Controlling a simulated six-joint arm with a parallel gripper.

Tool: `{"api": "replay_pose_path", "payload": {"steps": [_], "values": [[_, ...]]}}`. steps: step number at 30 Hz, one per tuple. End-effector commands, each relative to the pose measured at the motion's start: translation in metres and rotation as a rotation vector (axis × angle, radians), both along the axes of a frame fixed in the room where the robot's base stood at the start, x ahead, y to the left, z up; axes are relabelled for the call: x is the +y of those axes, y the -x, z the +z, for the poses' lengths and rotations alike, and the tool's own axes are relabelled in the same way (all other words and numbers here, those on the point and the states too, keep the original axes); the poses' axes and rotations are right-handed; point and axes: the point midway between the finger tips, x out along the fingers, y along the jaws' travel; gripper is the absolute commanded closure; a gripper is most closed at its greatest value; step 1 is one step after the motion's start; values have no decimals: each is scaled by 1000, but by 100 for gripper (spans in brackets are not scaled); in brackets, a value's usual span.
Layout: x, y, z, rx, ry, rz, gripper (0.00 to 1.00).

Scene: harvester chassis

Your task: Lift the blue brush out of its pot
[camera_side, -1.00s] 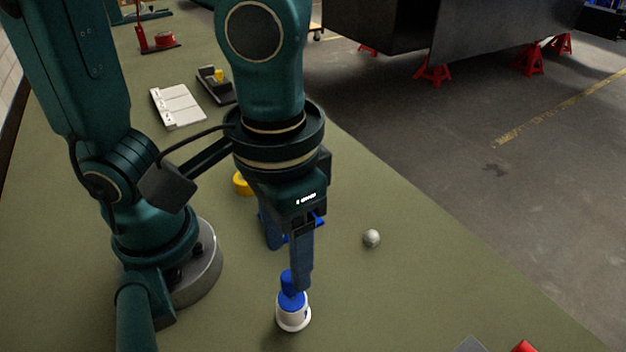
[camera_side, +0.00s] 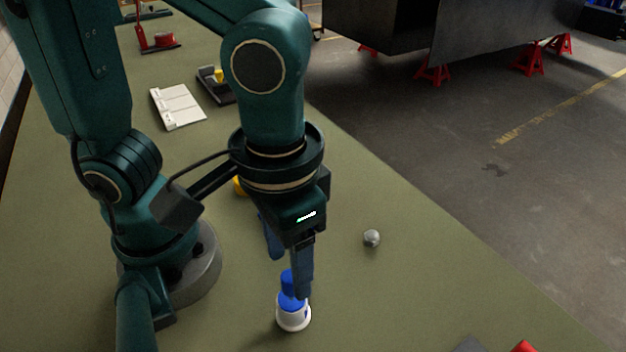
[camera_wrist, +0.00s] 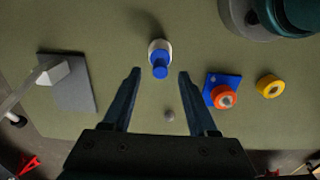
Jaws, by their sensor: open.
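The blue brush (camera_side: 288,280) stands upright in a small white pot (camera_side: 293,318) on the green bench. In the wrist view the brush's blue top (camera_wrist: 160,70) lies between the fingertips, with the pot (camera_wrist: 154,45) just beyond it. My gripper (camera_side: 288,277) points down at the brush; it also shows in the wrist view (camera_wrist: 160,74). Its fingers are apart, with a gap on each side of the brush in the wrist view. In the side view the near finger partly covers the brush's right side. Whether a finger touches it cannot be told.
A silver ball (camera_side: 372,238) lies right of my gripper. A blue plate (camera_wrist: 210,80) with an orange ring (camera_wrist: 223,96) and a yellow ring (camera_wrist: 269,86) sit nearby. A grey plate (camera_wrist: 75,95) lies on the other side. The bench right around the pot is clear.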

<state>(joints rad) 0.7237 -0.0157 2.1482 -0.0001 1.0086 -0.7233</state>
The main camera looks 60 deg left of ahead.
Motion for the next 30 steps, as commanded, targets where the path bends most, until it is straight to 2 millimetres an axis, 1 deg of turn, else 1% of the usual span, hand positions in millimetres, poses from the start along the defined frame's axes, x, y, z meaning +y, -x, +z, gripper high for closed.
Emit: {"api": "replay_pose_path", "payload": {"steps": [30], "values": [[0, 0, -25, 1, -1, 0, 41]]}}
